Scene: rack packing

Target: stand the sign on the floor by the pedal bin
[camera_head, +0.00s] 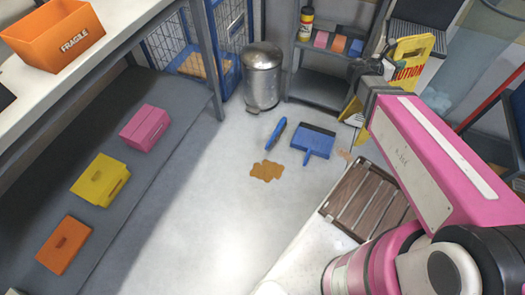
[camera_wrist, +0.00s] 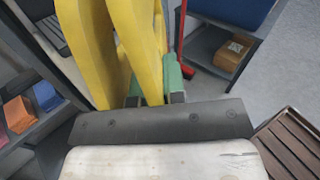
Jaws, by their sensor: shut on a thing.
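The yellow caution sign (camera_head: 410,58) is held in my gripper (camera_head: 368,82) at the upper right of the head view, in front of the grey shelf. In the wrist view my gripper (camera_wrist: 153,97) is shut on the yellow sign (camera_wrist: 120,45), whose panels fill the upper middle. Part of the sign is hidden by my gripper and arm in the head view. The pedal bin (camera_head: 262,76) is a silver metal cylinder, upright on the floor at the top middle, left of the sign and apart from it.
A brown spill (camera_head: 267,171), a blue brush (camera_head: 276,134) and a blue dustpan (camera_head: 314,141) lie on the floor before the bin. A slatted wooden crate (camera_head: 362,200) is at the right. A blue wire cage (camera_head: 185,50) stands left of the bin. Bare floor (camera_head: 215,215) lies front left.

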